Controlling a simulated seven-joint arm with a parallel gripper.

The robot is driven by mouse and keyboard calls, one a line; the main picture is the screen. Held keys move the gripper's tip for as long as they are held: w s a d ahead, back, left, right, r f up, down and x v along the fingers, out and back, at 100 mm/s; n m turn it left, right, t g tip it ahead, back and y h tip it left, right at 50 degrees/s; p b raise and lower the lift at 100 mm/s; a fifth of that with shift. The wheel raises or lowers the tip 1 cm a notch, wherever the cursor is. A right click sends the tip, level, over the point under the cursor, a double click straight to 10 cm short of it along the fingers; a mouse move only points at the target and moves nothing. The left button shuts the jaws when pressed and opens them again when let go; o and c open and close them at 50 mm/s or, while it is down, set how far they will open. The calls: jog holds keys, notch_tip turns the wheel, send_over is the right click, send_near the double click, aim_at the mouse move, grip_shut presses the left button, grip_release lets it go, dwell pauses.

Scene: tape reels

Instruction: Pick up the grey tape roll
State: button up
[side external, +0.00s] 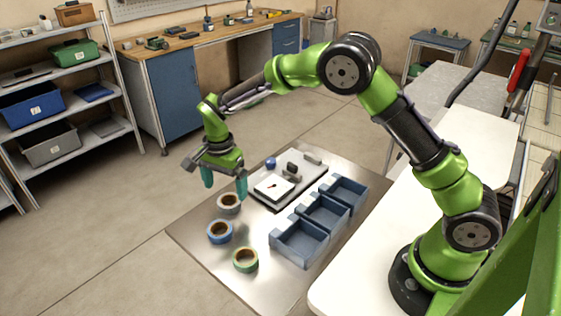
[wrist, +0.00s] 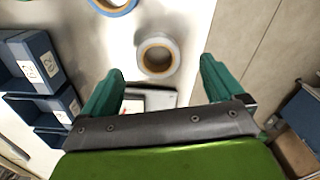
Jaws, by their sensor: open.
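The grey tape roll (side external: 229,204) lies flat on the metal table, at the back of a row of three rolls. A blue roll (side external: 220,232) and a green roll (side external: 245,259) lie in front of it. My gripper (side external: 225,183) is open and empty above the grey roll, its two teal fingers pointing down. In the wrist view the grey roll (wrist: 157,56) shows between and beyond the open fingertips of the gripper (wrist: 160,80), not touched by them. The blue roll (wrist: 113,5) is cut off at the top edge there.
Three blue bins (side external: 301,243) stand in a row on the right of the table (side external: 206,262). The table's left edge is near the rolls.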

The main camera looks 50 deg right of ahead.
aim_at(228, 195)
jog(key=f, duration=0.4)
jog(key=shift+s+d+f, duration=0.15)
jog(key=shift+d, duration=0.05)
jog(key=shift+c, duration=0.4)
jog(key=c, duration=1)
jog(key=shift+c, duration=0.2)
